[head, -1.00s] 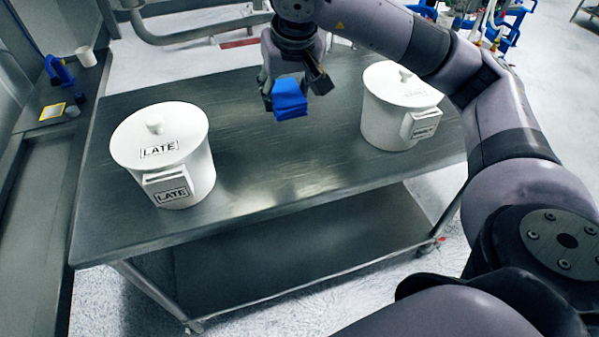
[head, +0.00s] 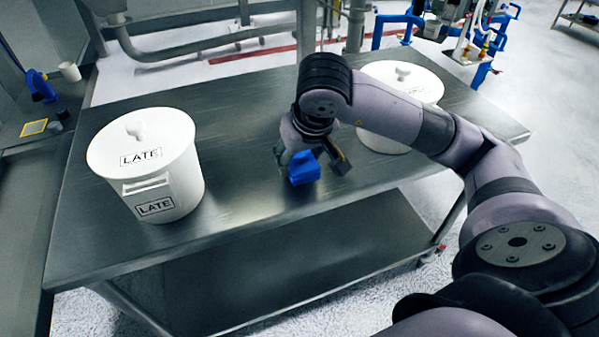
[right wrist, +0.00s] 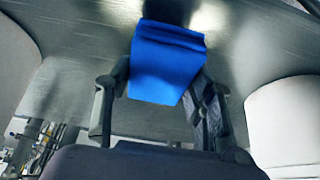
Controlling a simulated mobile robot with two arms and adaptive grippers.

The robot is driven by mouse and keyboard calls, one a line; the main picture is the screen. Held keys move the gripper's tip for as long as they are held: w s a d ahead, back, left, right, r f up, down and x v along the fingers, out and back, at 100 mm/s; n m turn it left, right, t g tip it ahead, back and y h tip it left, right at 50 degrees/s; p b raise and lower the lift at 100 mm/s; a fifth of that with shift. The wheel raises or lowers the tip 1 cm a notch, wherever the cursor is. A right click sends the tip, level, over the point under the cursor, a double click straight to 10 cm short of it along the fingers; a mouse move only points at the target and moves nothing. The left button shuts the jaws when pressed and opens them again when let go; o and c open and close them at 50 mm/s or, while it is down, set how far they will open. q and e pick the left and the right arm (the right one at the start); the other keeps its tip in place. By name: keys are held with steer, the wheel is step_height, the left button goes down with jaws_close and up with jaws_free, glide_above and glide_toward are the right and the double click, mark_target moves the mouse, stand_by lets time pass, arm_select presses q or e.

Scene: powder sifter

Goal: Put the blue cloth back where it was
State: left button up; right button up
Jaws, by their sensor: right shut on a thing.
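The blue cloth (head: 304,168) is a folded block between the fingers of my right gripper (head: 312,162), over the middle of the steel table near its front edge. In the right wrist view the cloth (right wrist: 167,62) stands out past the fingertips of the right gripper (right wrist: 160,92), which is shut on it. I cannot tell whether the cloth touches the table top. My left gripper is in neither current view.
A white lidded pot marked LATE (head: 150,180) stands on the table (head: 240,215) at left. A second white lidded pot (head: 400,80) stands at right, partly behind my right arm. A side counter (head: 30,195) runs along the left.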

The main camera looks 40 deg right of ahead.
steer(key=shift+f, duration=0.35)
step_height(320, 180, down, 3)
steer(key=shift+f, duration=0.5)
steer(key=o, duration=1.1)
arm_select(q)
steer(key=shift+s+f, duration=0.25)
steer(key=shift+s, duration=0.05)
